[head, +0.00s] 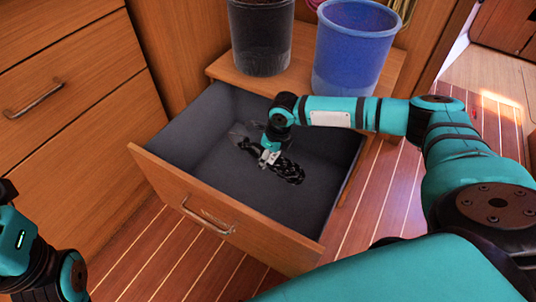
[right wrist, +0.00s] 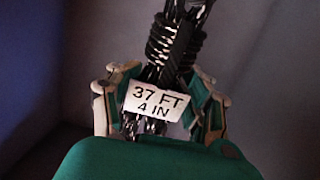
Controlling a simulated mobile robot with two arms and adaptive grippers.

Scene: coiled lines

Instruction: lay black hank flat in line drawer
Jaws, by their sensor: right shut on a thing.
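The black hank (head: 290,171) is a coiled black line inside the open grey-lined line drawer (head: 325,205). It lies lengthwise across the view, with part of it left of my right gripper (head: 268,157). That gripper is shut on the hank, reaching down into the drawer. In the right wrist view the hank (right wrist: 176,45) shows tight wraps and a white tag reading "37 FT 4 IN" (right wrist: 157,101) between the fingers. I cannot tell whether the hank touches the drawer floor. My left arm shows at the lower left; its gripper is out of view.
A black bucket (head: 261,38) and a blue bucket (head: 352,50) stand on a wooden ledge (head: 305,80) behind the drawer. Closed wooden drawers (head: 75,90) are at the left. The drawer floor around the hank looks clear. Striped wooden floor (head: 165,250) lies in front.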

